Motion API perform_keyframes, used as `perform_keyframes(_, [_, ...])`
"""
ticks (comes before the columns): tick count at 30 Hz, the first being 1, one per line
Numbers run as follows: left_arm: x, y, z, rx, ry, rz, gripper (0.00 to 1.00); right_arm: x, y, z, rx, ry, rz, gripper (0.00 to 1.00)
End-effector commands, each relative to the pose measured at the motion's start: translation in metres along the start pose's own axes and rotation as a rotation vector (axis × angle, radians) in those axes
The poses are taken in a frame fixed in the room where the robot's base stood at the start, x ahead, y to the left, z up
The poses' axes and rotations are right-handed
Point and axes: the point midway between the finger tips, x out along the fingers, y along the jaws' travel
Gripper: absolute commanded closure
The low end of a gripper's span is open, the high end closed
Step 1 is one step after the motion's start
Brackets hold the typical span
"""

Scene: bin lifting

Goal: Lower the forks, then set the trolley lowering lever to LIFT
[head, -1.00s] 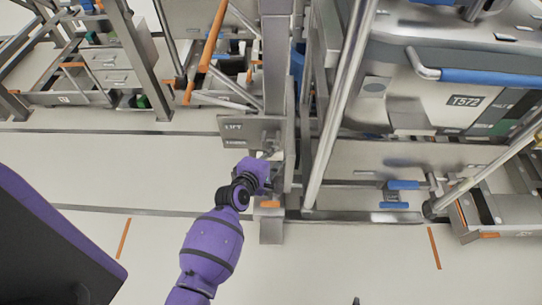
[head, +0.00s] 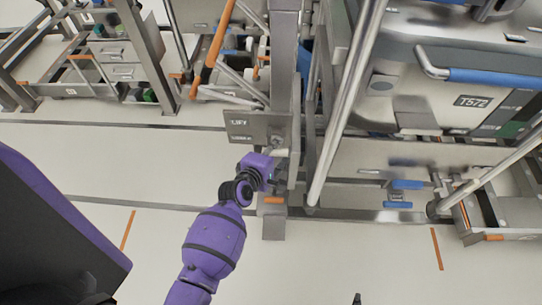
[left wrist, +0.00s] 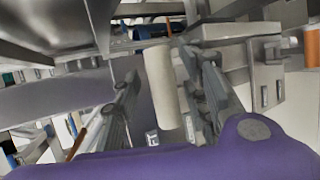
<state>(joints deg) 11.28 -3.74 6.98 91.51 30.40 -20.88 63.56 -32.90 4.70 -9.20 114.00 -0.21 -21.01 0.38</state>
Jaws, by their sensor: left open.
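The trolley's grey steel mast (head: 283,75) stands at the middle of the head view. A grey plate (head: 255,126) on it bears the word LIFT above a second label too small to read. My left gripper (head: 276,160) is just below this plate, its fingers small and partly merged with the metal. In the left wrist view its two dark fingers (left wrist: 163,105) are apart, with a pale cylindrical lever grip (left wrist: 161,85) between them. I cannot tell whether they touch it. The lever's setting is unclear. I cannot make out the forks' height.
A large grey bin marked T572 (head: 400,85) with a blue handle (head: 492,77) stands to the right of the mast. A steel rack with drawers (head: 115,65) stands at the back left. The pale floor (head: 120,170) left of the mast is clear.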

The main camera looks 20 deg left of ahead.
Motion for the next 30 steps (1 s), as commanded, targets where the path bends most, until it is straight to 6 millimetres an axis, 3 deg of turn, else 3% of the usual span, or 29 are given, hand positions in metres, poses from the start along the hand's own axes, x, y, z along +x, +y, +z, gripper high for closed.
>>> perform_keyframes(15, [-0.098,-0.001,0.000,-0.001,0.001,0.000,0.60,-0.001,0.001,0.003,0.003,-0.004,0.002,0.60])
perform_keyframes(21, [-0.114,0.000,0.000,-0.001,0.000,0.001,0.60,-0.001,0.001,0.003,0.003,-0.004,0.002,0.60])
perform_keyframes(30, [-0.115,0.000,0.000,-0.001,0.000,0.001,0.60,-0.001,0.001,0.003,0.003,-0.004,0.003,0.60])
